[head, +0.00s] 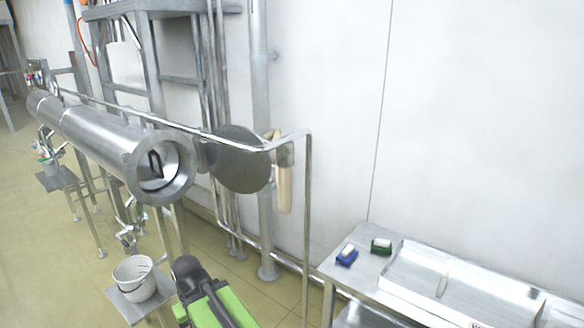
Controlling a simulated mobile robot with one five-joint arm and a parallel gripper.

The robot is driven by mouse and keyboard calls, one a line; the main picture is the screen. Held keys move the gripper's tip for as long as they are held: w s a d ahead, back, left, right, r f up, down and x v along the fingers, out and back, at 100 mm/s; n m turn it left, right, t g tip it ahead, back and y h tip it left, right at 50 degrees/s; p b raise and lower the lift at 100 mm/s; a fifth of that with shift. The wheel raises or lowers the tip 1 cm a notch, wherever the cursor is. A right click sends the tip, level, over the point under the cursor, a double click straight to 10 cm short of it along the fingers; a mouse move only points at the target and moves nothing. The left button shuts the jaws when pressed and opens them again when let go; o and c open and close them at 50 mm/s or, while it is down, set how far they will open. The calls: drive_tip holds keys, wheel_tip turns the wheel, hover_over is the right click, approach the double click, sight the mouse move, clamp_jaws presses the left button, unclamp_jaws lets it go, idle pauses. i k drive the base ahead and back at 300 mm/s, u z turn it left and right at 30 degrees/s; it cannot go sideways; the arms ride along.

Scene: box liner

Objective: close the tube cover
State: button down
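A long steel tube (100,135) runs from the left toward me, with its round end opening (158,168) facing me. A dark shape shows inside the opening. The tube cover (240,158), a flat round grey disc, stands swung open to the right of the opening, apart from it. A pale, upright handle-like piece (285,185) shows at the cover's right side. My green and black arm (225,302) shows at the bottom centre, below the opening and touching neither tube nor cover. I cannot make out gripper fingers.
A steel rail (306,200) passes in front of the cover and drops to the floor at its right. A white bucket (135,278) stands on a small stand at lower left. A steel table (345,265) at right holds a tray, a blue item and a green item.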

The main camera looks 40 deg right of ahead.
sight(239, 173)
drive_tip(key=i, duration=0.85)
